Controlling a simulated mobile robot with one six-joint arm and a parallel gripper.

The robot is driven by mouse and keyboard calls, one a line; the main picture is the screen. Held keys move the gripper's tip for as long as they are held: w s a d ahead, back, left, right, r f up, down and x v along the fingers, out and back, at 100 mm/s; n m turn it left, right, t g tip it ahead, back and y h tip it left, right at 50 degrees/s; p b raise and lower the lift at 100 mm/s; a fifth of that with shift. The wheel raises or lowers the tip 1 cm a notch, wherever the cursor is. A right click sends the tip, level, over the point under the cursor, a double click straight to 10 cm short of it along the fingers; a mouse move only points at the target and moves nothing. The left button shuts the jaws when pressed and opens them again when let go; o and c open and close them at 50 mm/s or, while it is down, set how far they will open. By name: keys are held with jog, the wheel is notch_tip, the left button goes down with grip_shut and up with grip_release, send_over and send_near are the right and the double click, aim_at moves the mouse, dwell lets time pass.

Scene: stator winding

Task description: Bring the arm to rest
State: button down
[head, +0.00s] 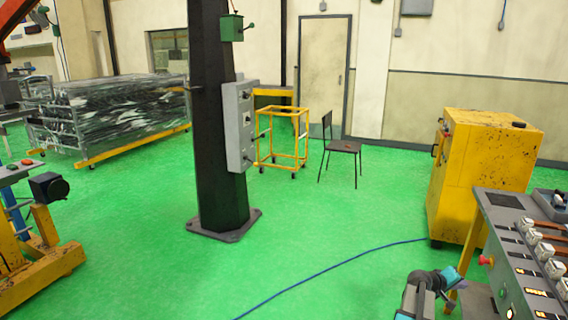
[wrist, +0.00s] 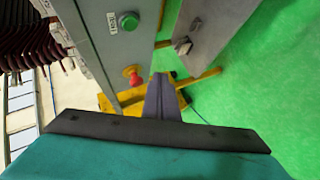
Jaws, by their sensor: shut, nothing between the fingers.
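My gripper (wrist: 162,80) shows in the wrist view as grey fingers held together, with nothing between them. Its dark bracket and teal body fill the bottom of that view. In the head view my arm (head: 428,284), with a teal part near its end, is at the bottom right, left of the control console (head: 500,238); the fingertips cannot be made out there. In the wrist view a grey panel (wrist: 112,55) with a green button (wrist: 128,22) and a red knob (wrist: 132,76) lies beyond the fingers. I cannot tell their distance from it.
A yellow cabinet (head: 480,175) stands behind the console. A dark column (head: 218,140) stands left of centre, with a yellow cart (head: 282,140) and a chair (head: 343,148) behind. A blue cable (head: 320,273) crosses the green floor, otherwise open in the middle.

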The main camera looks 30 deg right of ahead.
jog(key=w+a+f+n+t, duration=0.1)
jog(key=w+a+f, duration=0.25)
jog(key=w, duration=0.25)
jog(key=w+a+f+n+t, duration=0.1)
jog(key=w+a+f, duration=0.1)
jog(key=w+a, duration=0.3)
jog(key=w+a+f+n+t+y, duration=0.1)
jog(key=w+a+f+n+y, duration=0.1)
jog(key=w+a+f, duration=0.6)
jog(key=w+a+f+n+t+y, duration=0.1)
jog(key=w+a+f, duration=0.3)
jog(key=a, duration=0.9)
jog(key=s+a+f+n+g+y, duration=0.1)
jog(key=s+a+f+y, duration=0.3)
jog(key=a, duration=0.6)
jog(key=s+a+f+g+h, duration=0.1)
jog(key=s+a+f, duration=0.2)
jog(key=a+f, duration=0.55)
jog(key=s+a+f+n+y, duration=0.1)
jog(key=s+a+f+y, duration=0.15)
jog(key=a, duration=0.85)
jog(key=s+a+f+m+g+y, duration=0.1)
jog(key=s+a+g+y, duration=0.3)
jog(key=s+a, duration=1.2)
jog(key=s+f+g, duration=0.1)
jog(key=s, duration=0.1)
jog(key=shift+s+m+g, duration=0.3)
jog(key=shift+m+g, duration=0.1)
